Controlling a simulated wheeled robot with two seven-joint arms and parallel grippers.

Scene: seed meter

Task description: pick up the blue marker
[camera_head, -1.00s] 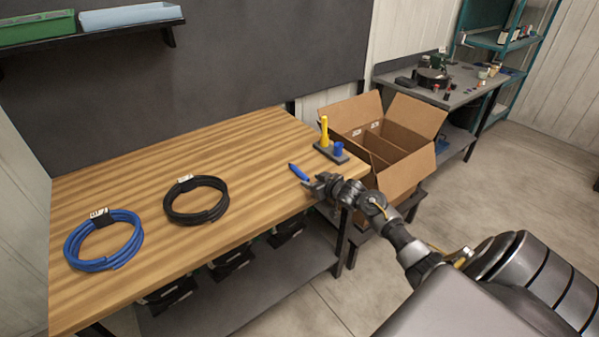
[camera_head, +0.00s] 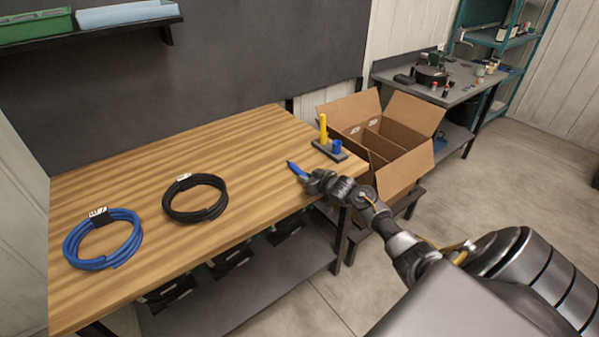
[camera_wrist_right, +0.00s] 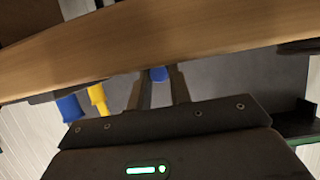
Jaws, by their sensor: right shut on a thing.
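The blue marker (camera_head: 294,167) is at the right edge of the wooden table, its tip pointing up and left. My right gripper (camera_head: 306,178) is shut on its near end. The right wrist view shows a small blue part of the marker (camera_wrist_right: 158,74) between the two fingers (camera_wrist_right: 158,88); the rest is hidden. I cannot tell whether the marker still touches the tabletop. My left gripper is not in view.
A dark holder (camera_head: 325,150) with an upright yellow marker (camera_head: 323,128) and a short blue piece (camera_head: 337,147) stands just behind. An open cardboard box (camera_head: 408,141) is to the right. A black cable coil (camera_head: 203,213) and a blue one (camera_head: 82,262) lie left.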

